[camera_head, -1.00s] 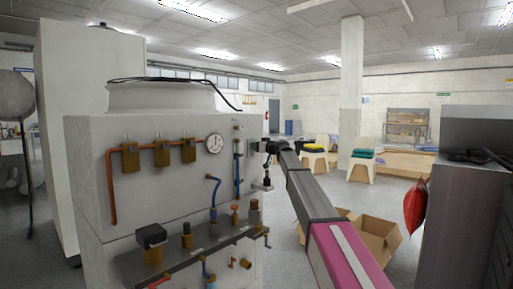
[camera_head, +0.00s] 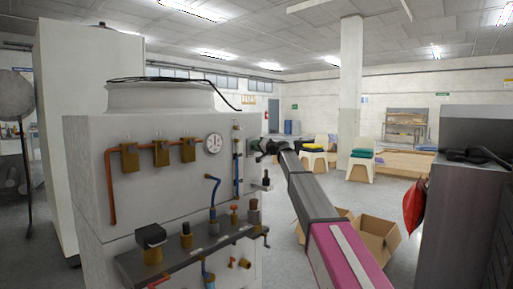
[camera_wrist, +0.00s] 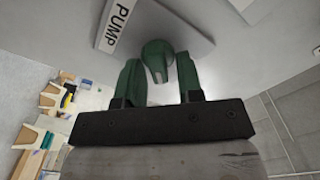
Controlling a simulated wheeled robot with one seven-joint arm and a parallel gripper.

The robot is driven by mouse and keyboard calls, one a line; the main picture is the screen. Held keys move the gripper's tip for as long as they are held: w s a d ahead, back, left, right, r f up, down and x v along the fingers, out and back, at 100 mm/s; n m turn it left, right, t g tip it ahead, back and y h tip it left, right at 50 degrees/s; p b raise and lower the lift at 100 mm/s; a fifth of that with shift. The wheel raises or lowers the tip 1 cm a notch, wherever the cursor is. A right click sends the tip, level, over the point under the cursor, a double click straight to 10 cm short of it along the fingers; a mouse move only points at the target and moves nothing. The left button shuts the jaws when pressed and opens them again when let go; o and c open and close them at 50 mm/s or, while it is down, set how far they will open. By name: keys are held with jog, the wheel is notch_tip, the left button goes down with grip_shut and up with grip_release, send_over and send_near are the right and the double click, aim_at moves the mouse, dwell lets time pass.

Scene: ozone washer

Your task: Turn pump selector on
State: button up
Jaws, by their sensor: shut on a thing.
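The pump selector (camera_wrist: 158,50) is a rounded green knob on the pale panel of the washer (camera_head: 85,150), next to a white label (camera_wrist: 118,20) reading "PUMP". In the head view my gripper (camera_head: 257,149) is at the right edge of the washer's front. The knob is hidden there by the gripper and the viewing angle.
A round gauge (camera_head: 212,144), copper pipes and several brass valves stick out of the washer front, left of my gripper. A dark shelf (camera_head: 190,246) with fittings juts out below. An open cardboard box (camera_head: 375,240) lies on the floor at right, near a grey cabinet (camera_head: 455,215).

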jog(key=shift+w+d+f+m, duration=0.1)
jog(key=shift+f+m, duration=0.05)
jog(key=shift+m, duration=1.3)
jog(key=shift+s+a+f+m, duration=0.1)
jog(key=shift+f+m, duration=0.05)
jog(key=shift+m, duration=1.25)
jog(key=shift+w+d+f+m, duration=0.1)
jog(key=shift+f+m, duration=0.05)
jog(key=shift+m, duration=1.3)
jog(key=o, duration=0.6)
jog(key=shift+d, duration=0.15)
jog(key=v, duration=1)
jog(key=shift+s+d, duration=0.2)
jog(key=shift+s, duration=0.1)
